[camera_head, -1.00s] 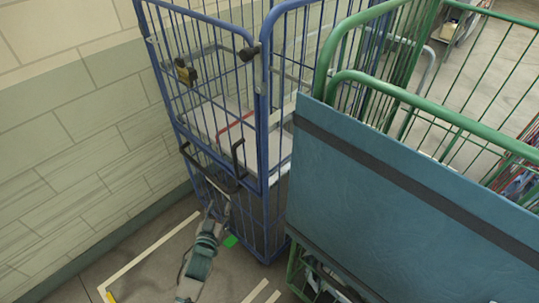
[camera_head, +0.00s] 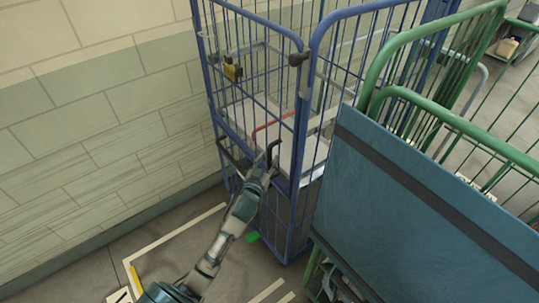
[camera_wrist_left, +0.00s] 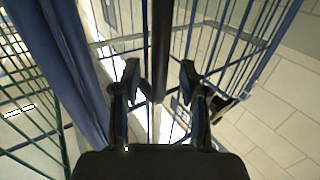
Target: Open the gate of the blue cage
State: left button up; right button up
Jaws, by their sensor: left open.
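The blue cage (camera_head: 297,190) stands against the wall, its barred gate (camera_head: 250,75) upright on the near left side. A black handle (camera_head: 274,150) sits at the gate's right edge, and a dark bar runs left from it. My left gripper (camera_head: 264,172) is at this handle, partly hiding it. In the left wrist view, my left gripper (camera_wrist_left: 159,75) is open. A dark upright bar (camera_wrist_left: 160,45), seemingly the handle, lies between its fingers with gaps on both sides. The gate looks closed. My right gripper is not in view.
A yellow-brown latch-like block (camera_head: 232,70) is on the gate's upper left. White boxes (camera_head: 240,118) are inside the cage. A green cage (camera_head: 450,125) with a large blue panel (camera_head: 420,215) stands close on the right.

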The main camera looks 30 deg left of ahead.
pick_arm(q)
jog(key=shift+w+a, duration=0.2)
jog(key=shift+w, duration=0.9)
grip_shut()
